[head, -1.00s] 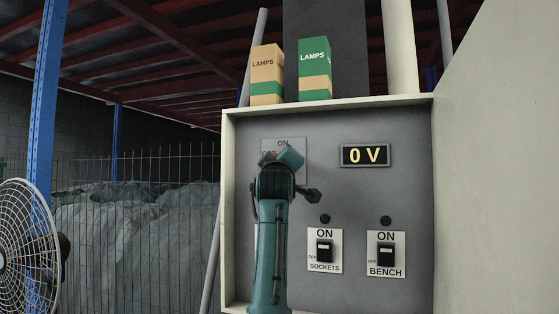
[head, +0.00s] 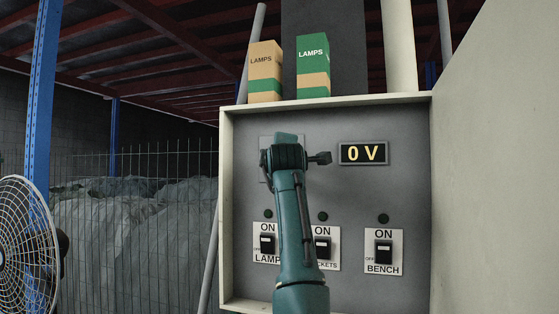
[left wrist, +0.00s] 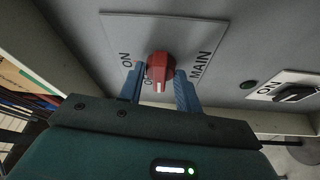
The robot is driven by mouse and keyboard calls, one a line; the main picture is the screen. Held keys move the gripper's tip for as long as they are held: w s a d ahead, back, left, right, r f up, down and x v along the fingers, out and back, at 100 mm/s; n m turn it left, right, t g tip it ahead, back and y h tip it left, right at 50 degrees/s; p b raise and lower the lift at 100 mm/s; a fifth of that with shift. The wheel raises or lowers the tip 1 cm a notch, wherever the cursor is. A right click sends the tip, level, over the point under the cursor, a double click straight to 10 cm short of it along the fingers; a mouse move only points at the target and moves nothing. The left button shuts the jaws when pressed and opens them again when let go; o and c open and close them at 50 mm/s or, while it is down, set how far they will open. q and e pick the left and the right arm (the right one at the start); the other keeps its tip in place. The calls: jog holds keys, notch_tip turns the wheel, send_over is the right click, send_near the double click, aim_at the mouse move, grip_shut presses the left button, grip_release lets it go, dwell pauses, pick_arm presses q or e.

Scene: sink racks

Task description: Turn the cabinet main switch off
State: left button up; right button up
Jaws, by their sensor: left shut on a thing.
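The main switch is a red knob (left wrist: 160,68) on a pale plate (left wrist: 192,35) lettered ON and MAIN, seen in the left wrist view. A third label beside the knob is partly hidden by a finger. The knob's white mark points to the bottom of that view, a quarter turn from ON. My left gripper (left wrist: 161,82) is shut on the knob, one blue finger on each side. In the head view my left gripper (head: 285,155) covers the knob and most of its plate. The cabinet display (head: 364,153) reads 0 V. My right gripper is not in view.
Below are the LAMPS switch (head: 267,244), the SOCKETS switch (head: 323,247), partly behind my arm, and the BENCH switch (head: 383,252), with dark indicators above. Two lamp boxes (head: 313,67) stand on the cabinet (head: 226,180).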

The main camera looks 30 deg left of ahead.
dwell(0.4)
pick_arm(q)
jog(key=o, duration=1)
jog(key=shift+a, duration=0.1)
jog(key=r+b+v, duration=0.1)
jog(key=b+v, duration=0.4)
jog(key=v, duration=0.8)
jog(key=shift+f, duration=0.45)
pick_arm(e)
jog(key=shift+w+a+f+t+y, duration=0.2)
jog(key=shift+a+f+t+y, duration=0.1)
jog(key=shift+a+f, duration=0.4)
pick_arm(q)
jog(key=shift+s, duration=0.1)
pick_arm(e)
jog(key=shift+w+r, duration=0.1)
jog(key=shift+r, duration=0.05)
